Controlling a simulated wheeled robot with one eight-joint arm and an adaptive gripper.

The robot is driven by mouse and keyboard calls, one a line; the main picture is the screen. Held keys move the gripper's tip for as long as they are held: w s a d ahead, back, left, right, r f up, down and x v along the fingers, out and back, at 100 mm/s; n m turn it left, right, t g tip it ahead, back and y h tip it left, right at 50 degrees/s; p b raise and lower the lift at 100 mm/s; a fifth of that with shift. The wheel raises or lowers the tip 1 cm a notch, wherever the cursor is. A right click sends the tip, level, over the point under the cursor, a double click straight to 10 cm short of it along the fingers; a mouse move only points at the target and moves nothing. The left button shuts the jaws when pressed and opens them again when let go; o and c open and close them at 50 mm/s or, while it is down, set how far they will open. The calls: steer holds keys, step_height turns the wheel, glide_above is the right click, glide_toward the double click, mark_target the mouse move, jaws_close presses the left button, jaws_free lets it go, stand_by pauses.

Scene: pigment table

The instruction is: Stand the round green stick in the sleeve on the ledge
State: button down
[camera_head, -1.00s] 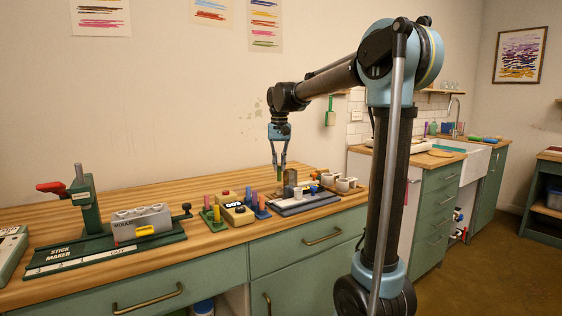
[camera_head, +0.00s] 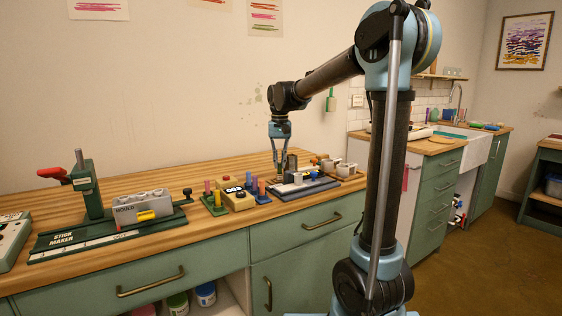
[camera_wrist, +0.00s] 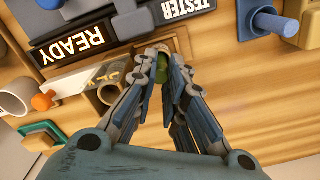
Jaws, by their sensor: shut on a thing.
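In the wrist view, my gripper (camera_wrist: 168,75) is shut on the green stick (camera_wrist: 162,70), which shows as a short green piece between the fingers. The fingers hide most of it. In the head view, my gripper (camera_head: 280,174) points down at the left end of the tester (camera_head: 307,187), with the stick hardly visible.
A READY panel (camera_wrist: 82,38) lies beside the ledge. A blue peg (camera_wrist: 272,23) stands at upper right. In the head view, the stick maker (camera_head: 70,237) is at left, and a yellow block (camera_head: 235,199) and several coloured sticks are between. Bare counter (camera_head: 150,183) lies behind them.

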steer(key=c, duration=1.6)
jaws_free()
steer(key=shift+o, duration=0.2)
steer(key=shift+r, duration=3.95)
